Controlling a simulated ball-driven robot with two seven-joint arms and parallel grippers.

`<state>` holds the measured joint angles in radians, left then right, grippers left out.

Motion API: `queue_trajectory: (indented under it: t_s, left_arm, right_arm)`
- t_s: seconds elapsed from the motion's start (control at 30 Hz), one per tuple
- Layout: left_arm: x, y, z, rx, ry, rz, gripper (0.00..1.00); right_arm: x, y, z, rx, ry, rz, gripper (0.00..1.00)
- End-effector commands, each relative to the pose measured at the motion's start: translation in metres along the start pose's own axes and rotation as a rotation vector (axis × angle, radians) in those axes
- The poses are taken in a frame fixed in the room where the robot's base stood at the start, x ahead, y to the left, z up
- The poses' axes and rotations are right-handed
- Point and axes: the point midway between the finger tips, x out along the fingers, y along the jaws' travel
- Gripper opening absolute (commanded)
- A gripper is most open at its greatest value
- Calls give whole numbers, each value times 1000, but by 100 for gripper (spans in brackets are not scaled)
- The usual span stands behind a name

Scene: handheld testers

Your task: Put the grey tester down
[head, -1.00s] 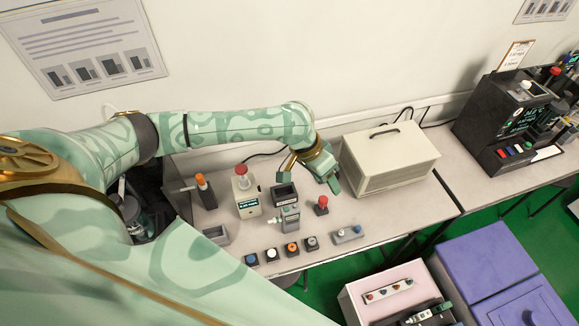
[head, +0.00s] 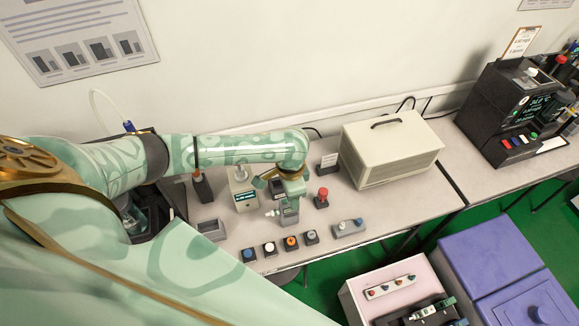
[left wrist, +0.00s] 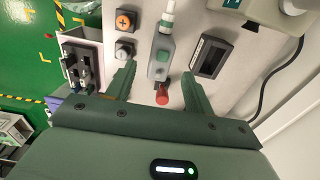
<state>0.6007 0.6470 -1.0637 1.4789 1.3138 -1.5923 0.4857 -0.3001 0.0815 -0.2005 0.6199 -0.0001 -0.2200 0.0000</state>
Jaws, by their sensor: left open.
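The grey tester (head: 289,212), a grey-green handheld with a pale tip at one end, is on the table at the front middle. In the left wrist view the grey tester (left wrist: 161,52) lies between the two fingers, with clear gaps on both sides. My left gripper (left wrist: 160,82) is open and empty, pointing at the tester. In the head view my left gripper (head: 284,186) is just behind and above it, partly hidden by my arm. I cannot tell the exact height. My right gripper is in neither view.
A red-knobbed post (head: 322,197) stands close right of the tester. A dark-framed block (left wrist: 212,57) is beside it. A large beige case (head: 392,150) stands behind right.

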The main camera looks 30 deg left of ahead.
Motion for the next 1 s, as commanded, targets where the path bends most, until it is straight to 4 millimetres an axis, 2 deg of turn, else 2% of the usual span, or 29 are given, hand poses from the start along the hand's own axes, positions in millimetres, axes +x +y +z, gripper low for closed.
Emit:
queue_trajectory:
  t_s: [0.3, 0.53, 0.57, 0.73, 1.0]
  left_arm:
    - [48, 1, 4, 1, -2, 0, 53]
    - [49, 0, 3, 1, 0, -1, 53]
    - [49, 0, 3, 1, 0, -1, 47]
    - [49, 0, 3, 1, -1, -1, 0]
    - [48, 0, 3, 1, 0, -1, 0]
  right_arm:
    - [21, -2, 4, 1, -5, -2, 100]
    - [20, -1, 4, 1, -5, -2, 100]
    - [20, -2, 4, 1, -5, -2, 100]
    - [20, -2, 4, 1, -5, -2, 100]
    - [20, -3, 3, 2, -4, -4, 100]
